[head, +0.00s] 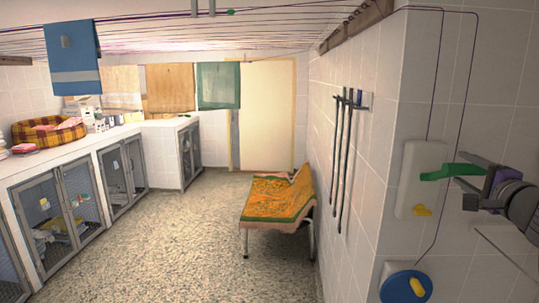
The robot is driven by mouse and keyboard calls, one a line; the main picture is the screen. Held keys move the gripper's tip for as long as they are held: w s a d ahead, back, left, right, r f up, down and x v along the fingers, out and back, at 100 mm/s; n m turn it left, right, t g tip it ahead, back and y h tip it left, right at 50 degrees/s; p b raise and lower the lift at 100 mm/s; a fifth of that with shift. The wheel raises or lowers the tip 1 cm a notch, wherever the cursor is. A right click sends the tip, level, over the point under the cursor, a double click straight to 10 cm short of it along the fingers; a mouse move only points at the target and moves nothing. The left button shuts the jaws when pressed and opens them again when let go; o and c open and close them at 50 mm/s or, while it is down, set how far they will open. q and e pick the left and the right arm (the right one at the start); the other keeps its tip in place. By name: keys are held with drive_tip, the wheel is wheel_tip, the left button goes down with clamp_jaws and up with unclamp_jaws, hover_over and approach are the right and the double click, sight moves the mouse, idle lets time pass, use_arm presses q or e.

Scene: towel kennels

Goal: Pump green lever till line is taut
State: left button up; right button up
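The green lever (446,173) sticks out to the right from a white box (411,180) on the right wall. My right gripper (468,172) is at the lever's outer end, its dark fingers apart above and below it. Whether they touch the lever I cannot tell. Thin purple lines (160,42) run under the ceiling, and cords go down the right wall to the box; some of the lines look slightly bowed. My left gripper is not in view.
Below is a blue disc (406,287) with a yellow handle. Towels (73,58) hang from the lines. Kennels (62,210) line the left, an orange-covered bench (278,200) stands ahead, and open floor lies between.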

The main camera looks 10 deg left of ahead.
drive_tip(key=shift+r, duration=0.5)
drive_tip(key=shift+s+d, duration=0.1)
drive_tip(key=shift+s, duration=0.35)
drive_tip(key=s, duration=0.7)
drive_tip(key=shift+s+d, duration=0.2)
drive_tip(key=shift+s, duration=0.2)
drive_tip(key=shift+f, duration=0.1)
